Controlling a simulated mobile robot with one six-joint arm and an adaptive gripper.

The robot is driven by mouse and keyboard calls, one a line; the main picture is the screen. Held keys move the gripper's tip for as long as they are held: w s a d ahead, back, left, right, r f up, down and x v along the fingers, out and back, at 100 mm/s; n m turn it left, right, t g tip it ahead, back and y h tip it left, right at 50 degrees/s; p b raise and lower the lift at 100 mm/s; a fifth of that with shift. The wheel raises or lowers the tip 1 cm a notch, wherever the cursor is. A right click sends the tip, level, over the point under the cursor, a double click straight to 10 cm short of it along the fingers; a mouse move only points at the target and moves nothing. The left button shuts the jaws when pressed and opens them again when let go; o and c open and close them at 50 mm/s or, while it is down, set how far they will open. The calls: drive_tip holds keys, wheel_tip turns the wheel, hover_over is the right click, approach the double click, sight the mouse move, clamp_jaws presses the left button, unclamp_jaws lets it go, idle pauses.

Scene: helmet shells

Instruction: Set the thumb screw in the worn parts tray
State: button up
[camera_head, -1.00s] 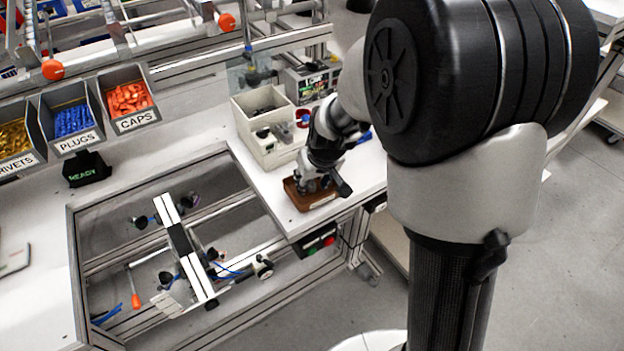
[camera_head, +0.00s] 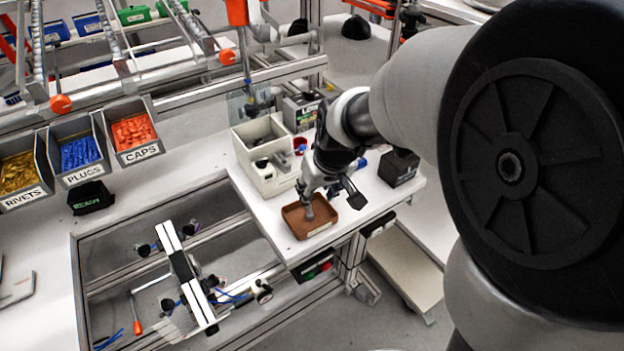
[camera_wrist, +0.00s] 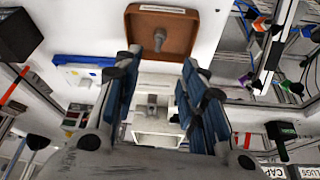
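The grey thumb screw (camera_wrist: 178,40) is inside the brown worn parts tray (camera_wrist: 133,30), near the middle of its floor, in the wrist view. In the head view the tray (camera_head: 291,224) sits near the front edge of the white bench, and a grey piece shows inside it under my gripper. I cannot tell there whether that is the screw or a fingertip. My gripper (camera_wrist: 161,58) has its two blue-padded fingers apart, with nothing between them. In the head view my gripper (camera_head: 311,194) is over the back part of the tray.
A cream bin (camera_head: 257,172) stands behind the tray, and a dark box (camera_head: 399,167) is to its right. A frame fixture (camera_head: 184,266) lies in the bench opening at left. Bins of rivets, plugs (camera_head: 80,154) and caps line the back left. Bench around the tray's left side is clear.

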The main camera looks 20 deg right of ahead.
drive_tip(key=s+r, duration=0.4)
drive_tip(key=s, duration=0.7)
drive_tip(key=s+r+m, duration=0.1)
drive_tip(key=s+r, duration=0.3)
drive_tip(key=s, duration=0.8)
drive_tip(key=shift+a+h, duration=0.2)
drive_tip(key=shift+h, duration=0.1)
